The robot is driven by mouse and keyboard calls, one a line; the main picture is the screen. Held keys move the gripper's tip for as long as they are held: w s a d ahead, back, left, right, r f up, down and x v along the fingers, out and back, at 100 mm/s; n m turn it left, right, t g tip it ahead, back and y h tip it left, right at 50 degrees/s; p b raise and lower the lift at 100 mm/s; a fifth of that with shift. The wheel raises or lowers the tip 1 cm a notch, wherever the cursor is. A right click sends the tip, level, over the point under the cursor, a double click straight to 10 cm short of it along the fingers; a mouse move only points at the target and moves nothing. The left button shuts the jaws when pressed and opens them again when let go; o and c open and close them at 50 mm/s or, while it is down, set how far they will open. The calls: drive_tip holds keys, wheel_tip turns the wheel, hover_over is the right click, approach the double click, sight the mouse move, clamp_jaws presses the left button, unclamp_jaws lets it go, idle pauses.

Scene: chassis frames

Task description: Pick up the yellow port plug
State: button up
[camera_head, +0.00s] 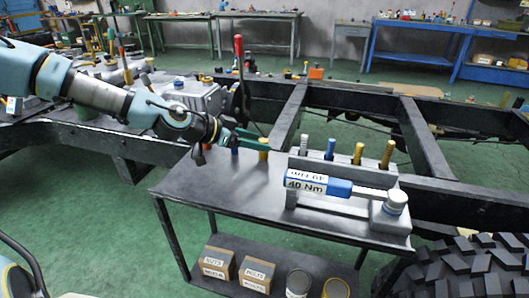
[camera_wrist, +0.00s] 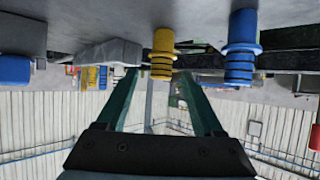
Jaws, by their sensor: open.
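The yellow port plug (camera_head: 264,155) stands on the grey table top of the cart at the tips of my gripper (camera_head: 262,140). In the wrist view, which looks upside down, the ribbed yellow plug (camera_wrist: 162,52) shows between the two green fingertips of my gripper (camera_wrist: 159,74). The fingers are apart, with a finger on either side of it in the picture; I cannot tell how far the plug is beyond the tips or whether they touch. A blue plug (camera_wrist: 242,48) stands to its right in the wrist view.
A grey rack (camera_head: 300,175) holds several upright coloured pieces, with a blue-handled torque wrench (camera_head: 325,184) labelled 40 Nm in front. The black chassis frame (camera_head: 340,97) runs behind. The front left of the table top (camera_head: 205,180) is clear. Boxes (camera_head: 257,273) sit on the lower shelf.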

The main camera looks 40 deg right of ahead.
sight(272, 155)
drive_tip(key=shift+p+x, duration=0.65)
drive_tip(key=shift+x, duration=2.45)
drive_tip(key=shift+w, duration=0.1)
drive_tip(key=shift+c, duration=0.3)
clamp_jaws()
